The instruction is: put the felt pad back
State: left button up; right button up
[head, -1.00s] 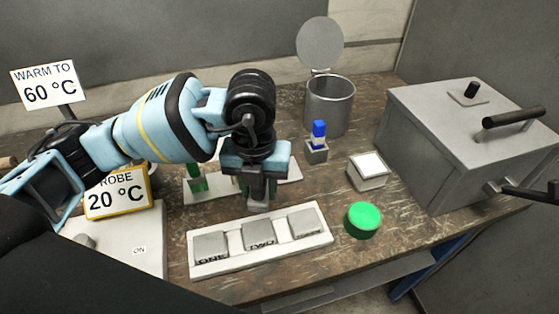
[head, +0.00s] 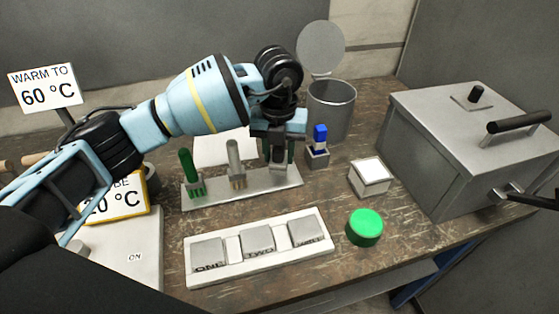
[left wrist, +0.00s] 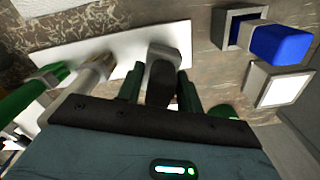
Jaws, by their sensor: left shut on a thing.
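My left gripper (head: 278,156) points down over the right end of a pale rack (head: 215,192). It is shut on a small grey piece, which I take to be the felt pad (left wrist: 165,70); it has a dark body and a lighter grey end. In the head view the fingers mostly hide it. Its lower end is at or just above the rack; I cannot tell if it touches. A green-handled tool (head: 187,170) and a grey-handled tool (head: 235,165) stand upright in the rack to the left. My right gripper is not in view.
A blue-topped piece (head: 320,134) stands in a small grey holder close right of the gripper. A three-key panel (head: 258,246) lies in front.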

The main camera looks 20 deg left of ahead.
aim_at(280, 163)
pick_arm(q)
jog(key=shift+w, duration=0.3)
jog(key=shift+f, duration=1.75)
jog(key=shift+s, duration=0.1)
jog(key=o, duration=1)
jog(key=shift+f, duration=0.15)
jog(key=shift+c, duration=0.2)
notch_tip(280, 163, up, 12)
jog(key=shift+r, duration=0.15)
